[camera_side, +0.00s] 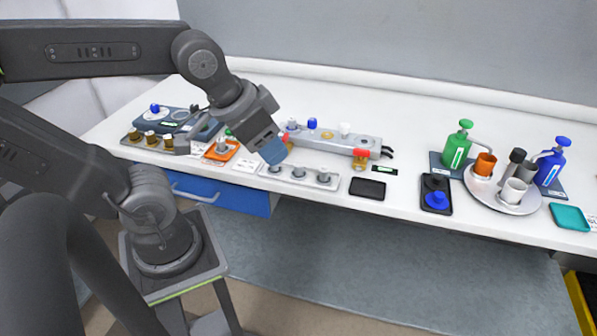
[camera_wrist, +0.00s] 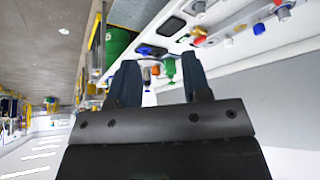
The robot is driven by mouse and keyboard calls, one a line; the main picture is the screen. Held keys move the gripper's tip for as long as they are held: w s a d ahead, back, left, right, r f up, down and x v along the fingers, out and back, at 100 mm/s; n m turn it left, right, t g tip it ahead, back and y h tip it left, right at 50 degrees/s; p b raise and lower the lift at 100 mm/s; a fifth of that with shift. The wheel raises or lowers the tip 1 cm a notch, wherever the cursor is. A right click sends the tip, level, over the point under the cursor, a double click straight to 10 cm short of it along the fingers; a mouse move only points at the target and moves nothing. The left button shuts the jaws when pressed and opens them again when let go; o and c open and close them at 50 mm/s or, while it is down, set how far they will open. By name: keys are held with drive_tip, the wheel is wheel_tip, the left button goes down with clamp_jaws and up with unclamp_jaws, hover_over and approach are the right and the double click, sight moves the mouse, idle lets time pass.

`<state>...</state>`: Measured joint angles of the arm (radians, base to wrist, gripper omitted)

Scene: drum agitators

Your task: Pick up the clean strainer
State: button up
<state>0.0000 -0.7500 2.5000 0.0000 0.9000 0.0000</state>
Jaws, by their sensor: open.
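My gripper (camera_side: 272,150) is open and empty in the side view, tilted down above the bench near a light metal plate. In the wrist view my gripper (camera_wrist: 161,76) shows two dark, separated fingers with nothing between them. The metal plate (camera_side: 337,185) carries a row of small grey fittings (camera_side: 298,173). An orange tray (camera_side: 232,156) left of my gripper holds another grey piece (camera_side: 221,147). I cannot tell which of these small pieces is the clean strainer. My gripper hides part of the bench behind it.
A grey block (camera_side: 372,143) with blue, white and red parts stands behind the plate. A black pad (camera_side: 367,188) lies right of it. Green (camera_side: 456,146) and blue (camera_side: 551,165) pump bottles flank a round tray (camera_side: 477,190) of cups. Bare white bench lies around x-center right (camera_side: 408,155).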

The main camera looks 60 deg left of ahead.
drive_tip(key=shift+o, duration=1)
drive_tip(key=m+g+y, duration=0.4)
drive_tip(key=m+g, duration=0.2)
drive_tip(key=m, duration=1.2)
approach(299, 165)
drive_tip(key=shift+y, duration=0.3)
drive_tip(key=x, duration=0.4)
drive_tip(key=shift+s+f, duration=0.15)
drive_tip(key=shift+s, duration=0.25)
drive_tip(key=shift+w+x, duration=0.2)
drive_tip(key=shift+x, duration=1.15)
drive_tip(key=shift+w+x, duration=0.25)
drive_tip(key=shift+x, duration=1.1)
drive_tip(key=shift+d, duration=0.1)
